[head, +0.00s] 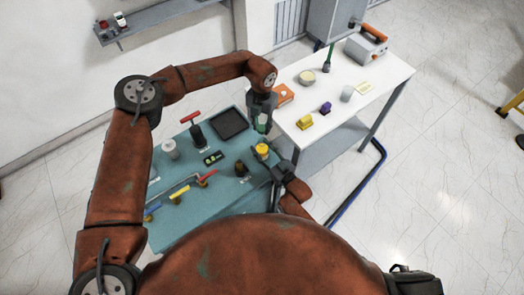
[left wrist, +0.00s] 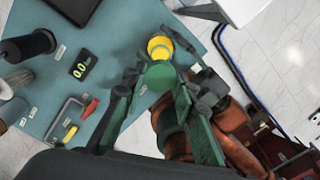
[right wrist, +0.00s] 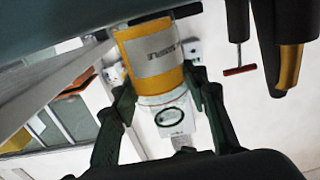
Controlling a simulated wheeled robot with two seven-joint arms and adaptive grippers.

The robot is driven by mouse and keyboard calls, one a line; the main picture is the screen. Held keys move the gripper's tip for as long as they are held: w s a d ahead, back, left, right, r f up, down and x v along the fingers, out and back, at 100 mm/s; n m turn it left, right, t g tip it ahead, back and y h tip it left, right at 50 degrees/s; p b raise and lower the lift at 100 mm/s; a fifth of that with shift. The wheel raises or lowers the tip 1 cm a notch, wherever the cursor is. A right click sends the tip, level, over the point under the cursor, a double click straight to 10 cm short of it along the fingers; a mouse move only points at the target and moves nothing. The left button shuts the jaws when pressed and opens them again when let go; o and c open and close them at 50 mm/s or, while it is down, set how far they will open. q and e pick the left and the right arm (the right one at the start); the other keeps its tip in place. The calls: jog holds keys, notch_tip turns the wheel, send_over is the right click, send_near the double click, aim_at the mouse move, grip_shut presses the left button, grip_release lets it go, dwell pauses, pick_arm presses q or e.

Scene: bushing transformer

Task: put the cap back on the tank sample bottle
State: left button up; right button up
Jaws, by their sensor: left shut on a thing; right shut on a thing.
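The green cap (left wrist: 160,77) is between the fingers of my left gripper (left wrist: 158,86), which is shut on it. It also shows as a green patch at the left gripper (head: 262,120) in the head view. The sample bottle (head: 262,150) has a yellow band; in the right wrist view its yellow and grey label (right wrist: 152,58) is seen close up. My right gripper (right wrist: 165,95) is shut on the bottle. In the left wrist view the yellow bottle top (left wrist: 159,47) lies just beyond the cap; whether they touch cannot be told.
The teal bench (head: 168,232) holds a black tray (head: 229,123), a small meter (head: 214,158), a red-handled valve (head: 196,130) and pipework with coloured handles. A white table (head: 335,108) at the right carries several small items. Clear floor lies further right.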

pick_arm(q)
send_over(262, 140)
jog(key=shift+f, duration=2.45)
jog(key=shift+f, duration=0.9)
jog(key=shift+f, duration=0.6)
